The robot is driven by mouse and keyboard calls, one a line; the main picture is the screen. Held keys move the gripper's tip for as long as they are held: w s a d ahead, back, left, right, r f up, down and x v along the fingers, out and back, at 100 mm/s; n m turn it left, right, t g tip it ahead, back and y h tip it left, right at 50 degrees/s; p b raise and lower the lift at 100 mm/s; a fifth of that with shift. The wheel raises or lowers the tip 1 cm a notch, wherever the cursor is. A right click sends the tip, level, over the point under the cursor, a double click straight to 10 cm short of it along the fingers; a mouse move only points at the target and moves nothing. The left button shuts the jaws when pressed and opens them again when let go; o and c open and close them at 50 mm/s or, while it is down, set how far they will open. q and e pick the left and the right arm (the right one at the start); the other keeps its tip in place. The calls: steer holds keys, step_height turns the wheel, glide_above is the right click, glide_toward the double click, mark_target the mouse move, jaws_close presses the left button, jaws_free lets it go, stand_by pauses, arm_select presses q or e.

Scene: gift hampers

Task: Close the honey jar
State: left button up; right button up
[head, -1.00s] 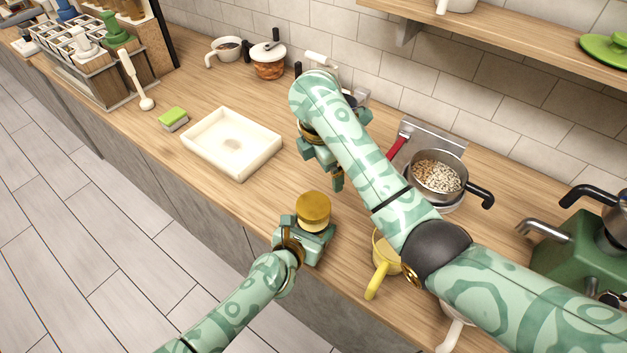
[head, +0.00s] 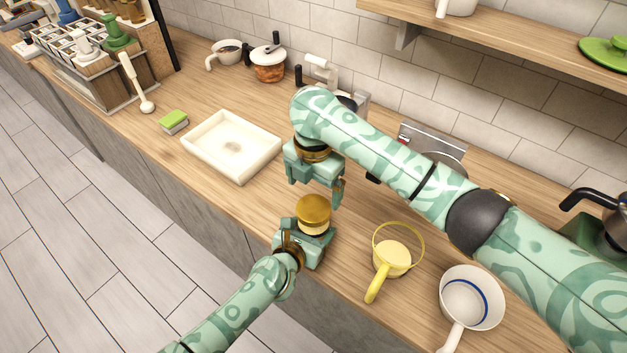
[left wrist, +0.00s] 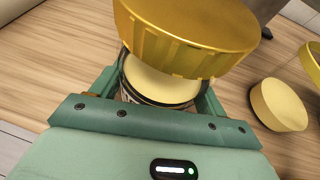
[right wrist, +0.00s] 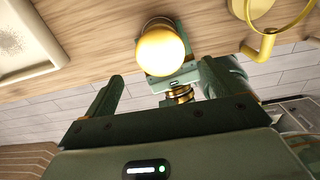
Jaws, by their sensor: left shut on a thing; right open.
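The honey jar (head: 315,230) is gripped upright by my left gripper (head: 303,246) near the counter's front edge. A gold lid (head: 313,208) is over its mouth. In the left wrist view the ridged gold lid (left wrist: 190,40) looks tilted, and the jar's pale top (left wrist: 160,84) shows beneath its rim; whether they touch I cannot tell. My left gripper (left wrist: 158,103) is shut around the jar. In the right wrist view the lid (right wrist: 161,50) shows beyond the open fingers (right wrist: 160,76).
A yellow-handled cup with a hoop (head: 391,258) and a white pan (head: 470,298) stand right of the jar. A cream tray (head: 205,146) lies to the left, with a green sponge (head: 174,121) beyond. My right arm covers part of the counter behind.

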mark_target(313, 207)
step_height(313, 207, down, 7)
steer(key=shift+r, duration=0.1)
steer(key=shift+c, duration=0.3)
steer(key=c, duration=1)
steer(key=shift+o, duration=0.2)
steer(key=m, duration=1.1)
steer(key=o, duration=1.2)
steer(key=shift+c, duration=0.2)
arm_select(q)
steer(key=o, duration=2)
steer(key=shift+c, duration=0.2)
arm_select(e)
step_height(313, 207, up, 12)
